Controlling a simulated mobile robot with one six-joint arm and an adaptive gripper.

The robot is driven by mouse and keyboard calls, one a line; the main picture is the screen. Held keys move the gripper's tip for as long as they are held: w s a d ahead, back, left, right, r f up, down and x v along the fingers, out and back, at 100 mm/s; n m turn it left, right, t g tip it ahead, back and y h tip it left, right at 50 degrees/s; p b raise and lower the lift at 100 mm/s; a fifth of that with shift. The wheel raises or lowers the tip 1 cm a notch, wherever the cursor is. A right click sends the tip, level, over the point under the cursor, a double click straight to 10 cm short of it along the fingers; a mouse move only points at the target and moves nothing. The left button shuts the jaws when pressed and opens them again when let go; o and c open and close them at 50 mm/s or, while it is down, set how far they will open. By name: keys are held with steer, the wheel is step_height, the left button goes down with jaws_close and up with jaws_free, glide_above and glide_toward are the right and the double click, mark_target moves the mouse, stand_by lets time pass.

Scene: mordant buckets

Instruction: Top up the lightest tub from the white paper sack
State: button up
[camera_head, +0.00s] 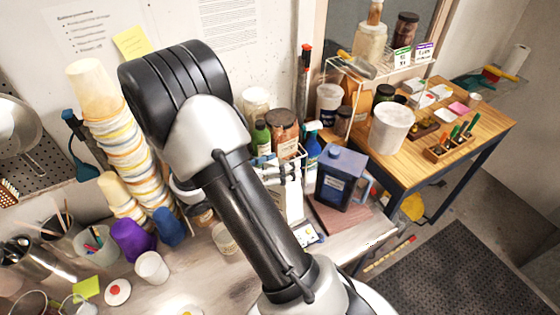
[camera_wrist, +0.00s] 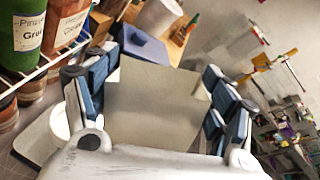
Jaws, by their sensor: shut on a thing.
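My gripper (camera_wrist: 155,100) has blue-padded fingers on either side of a flat, pale grey-beige thing, which looks like the paper sack (camera_wrist: 155,105); its top and contents cannot be made out. In the head view my arm hides much of the gripper, and a white upright shape (camera_head: 290,203) shows just right of the arm. A large white tub (camera_head: 392,128) stands upright on the wooden table; it also shows at the top of the wrist view (camera_wrist: 158,16). I cannot tell what is in it or which tub is lightest.
A dark blue jug (camera_head: 343,178) stands between my arm and the wooden table (camera_head: 485,118). A wire rack with bottles, including a green one (camera_wrist: 27,35), is close on the left in the wrist view. Stacked cups (camera_head: 120,140) and a white cup (camera_head: 152,268) crowd the left counter.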

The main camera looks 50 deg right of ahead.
steer(key=b, duration=0.3)
steer(key=shift+a+f+m+h, duration=0.1)
steer(key=shift+f+m+h, duration=0.2)
steer(key=shift+f+m, duration=0.1)
steer(key=m+h+b, duration=0.1)
steer(key=b, duration=0.3)
steer(key=shift+m+t, duration=0.3)
steer(key=m+h+b, duration=0.1)
steer(key=b, duration=0.3)
steer(key=shift+m+b, duration=0.4)
steer(key=shift+r+h, duration=0.2)
steer(key=shift+h, duration=0.1)
steer(key=shift+s, duration=0.15)
